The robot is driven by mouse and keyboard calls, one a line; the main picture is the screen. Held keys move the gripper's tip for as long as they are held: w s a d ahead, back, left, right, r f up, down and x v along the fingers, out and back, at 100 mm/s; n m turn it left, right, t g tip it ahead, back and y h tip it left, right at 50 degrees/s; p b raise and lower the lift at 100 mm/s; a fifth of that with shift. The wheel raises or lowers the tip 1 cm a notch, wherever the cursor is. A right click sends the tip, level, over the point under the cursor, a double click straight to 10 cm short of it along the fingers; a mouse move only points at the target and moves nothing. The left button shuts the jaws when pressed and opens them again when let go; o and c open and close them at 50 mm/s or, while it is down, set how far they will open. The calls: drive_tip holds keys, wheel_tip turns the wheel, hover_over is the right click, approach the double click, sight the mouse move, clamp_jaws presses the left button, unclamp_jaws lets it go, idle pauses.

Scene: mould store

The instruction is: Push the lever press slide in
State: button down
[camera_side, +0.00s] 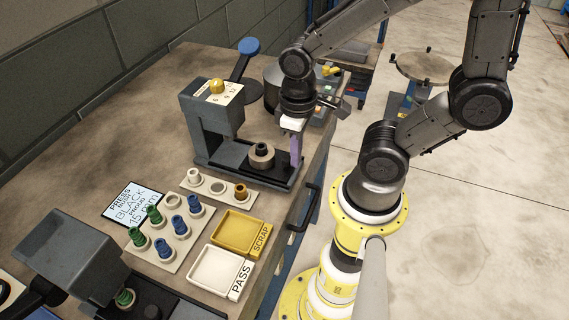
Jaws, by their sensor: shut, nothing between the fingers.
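The grey lever press (210,115) stands on the bench, with a yellow knob and number dial on top and a lever ending in a blue knob (249,47) behind. Its dark slide (279,174) extends out to the right of the press body. A round pale holder with a black piece (261,153) sits on the slide, outside the press throat. A purple upright plate (296,150) stands near the slide's outer right end. My gripper (292,126) points down, shut and empty, at the plate's upper end; I cannot tell whether they touch.
A second grey press (70,262) stands at lower left. A pale rack (215,187) and another with green and blue bushings (180,228) lie in front, beside the yellow SCRAP tray (221,244) and white PASS tray (202,284). A sign (133,203) reads "BLACK".

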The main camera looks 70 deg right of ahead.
sight(264, 147)
drive_tip(key=shift+w, duration=3.75)
drive_tip(key=shift+s+r, duration=0.5)
drive_tip(key=shift+s, duration=0.2)
drive_tip(key=shift+s+r, duration=0.5)
drive_tip(key=shift+s, duration=0.15)
wheel_tip(264, 147, up, 7)
drive_tip(key=s, duration=0.3)
